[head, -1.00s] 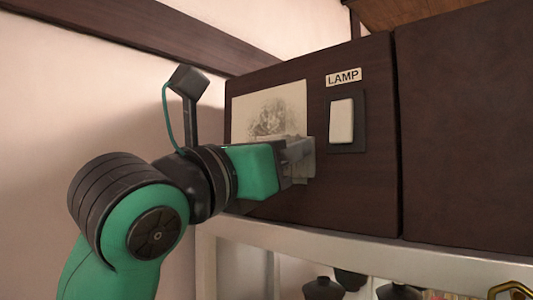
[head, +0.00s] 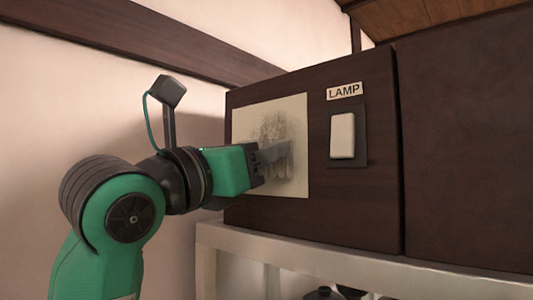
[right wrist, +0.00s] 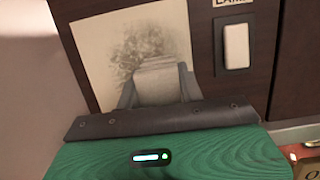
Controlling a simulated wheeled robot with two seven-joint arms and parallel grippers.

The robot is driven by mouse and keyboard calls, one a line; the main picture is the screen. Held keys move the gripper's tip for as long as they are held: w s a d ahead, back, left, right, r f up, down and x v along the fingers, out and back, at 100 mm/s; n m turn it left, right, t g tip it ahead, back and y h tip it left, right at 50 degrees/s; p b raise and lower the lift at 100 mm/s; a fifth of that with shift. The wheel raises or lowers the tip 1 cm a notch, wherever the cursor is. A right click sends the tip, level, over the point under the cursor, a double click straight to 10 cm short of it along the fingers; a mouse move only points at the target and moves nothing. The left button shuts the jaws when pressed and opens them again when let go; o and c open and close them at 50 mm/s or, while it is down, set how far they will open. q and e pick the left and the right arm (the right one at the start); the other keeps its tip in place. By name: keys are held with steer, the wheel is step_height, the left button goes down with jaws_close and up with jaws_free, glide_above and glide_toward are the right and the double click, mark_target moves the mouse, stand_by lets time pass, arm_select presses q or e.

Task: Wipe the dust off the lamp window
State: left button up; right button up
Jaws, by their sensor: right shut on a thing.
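The lamp window (head: 298,112) is a cream panel on the front of a dark brown cabinet, and it also shows in the right wrist view (right wrist: 90,40). A grey dust smudge (head: 273,124) covers its middle; the smudge shows above the fingers in the right wrist view (right wrist: 138,42). My right gripper (head: 278,156) is shut on a pale grey cloth (right wrist: 160,80). The cloth is in front of the window's lower middle, at the lower part of the smudge. I cannot tell for certain whether it touches. My left gripper is out of view.
A white switch (head: 342,136) on a dark plate is right of the window, under a LAMP label (head: 344,91). A pale shelf edge (head: 290,248) runs below the cabinet, with dark objects beneath. A plain wall is at the left.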

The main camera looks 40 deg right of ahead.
steer(key=shift+w, duration=3.65)
steer(key=shift+s+r, duration=0.3)
steer(key=shift+s, duration=0.55)
steer(key=shift+s+r, duration=0.3)
steer(key=shift+s, duration=0.5)
steer(key=shift+s+r, duration=0.3)
steer(key=shift+s, duration=0.55)
steer(key=shift+s+d+b, duration=0.15)
steer(key=shift+s+b, duration=0.4)
steer(key=shift+s, duration=2.5)
steer(key=shift+r+p, duration=0.7)
steer(key=shift+r, duration=0.3)
steer(key=shift+w, duration=1.9)
steer(key=shift+w+a+p, duration=0.2)
steer(key=shift+w+p, duration=0.05)
steer(key=shift+w, duration=1.6)
steer(key=shift+w+a+p, duration=0.2)
steer(key=shift+w, duration=1.6)
